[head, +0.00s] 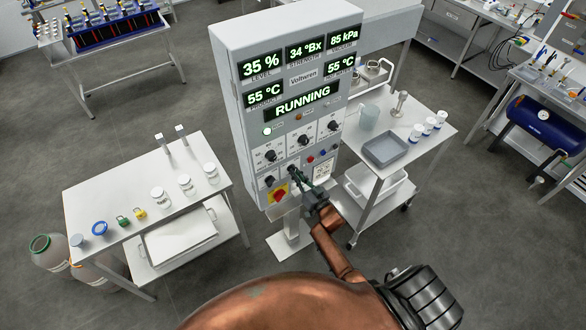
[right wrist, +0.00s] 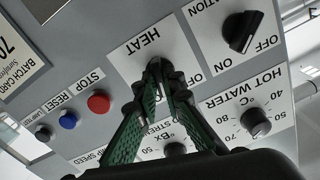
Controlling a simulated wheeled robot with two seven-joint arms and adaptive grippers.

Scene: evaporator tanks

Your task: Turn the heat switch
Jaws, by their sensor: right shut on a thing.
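The heat switch sits under the HEAT label (right wrist: 139,44) on the grey control panel (head: 262,150). My right gripper (head: 294,172) reaches up to the lower part of the panel. In the right wrist view its green-padded fingers (right wrist: 158,72) come together at the heat switch and are shut on it. The fingertips hide most of the switch, so I cannot tell which way it points. The panel's display (head: 303,101) reads RUNNING, and a lamp (head: 267,131) below it glows pale green. My left gripper is not in view.
Close by are the agitation switch (right wrist: 243,32), hot water knob (right wrist: 254,122), red stop button (right wrist: 98,102) and blue reset button (right wrist: 67,120). A red-and-yellow switch (head: 278,194) is lower left. A table with jars (head: 82,194) stands left, a trolley with a tray (head: 386,149) right.

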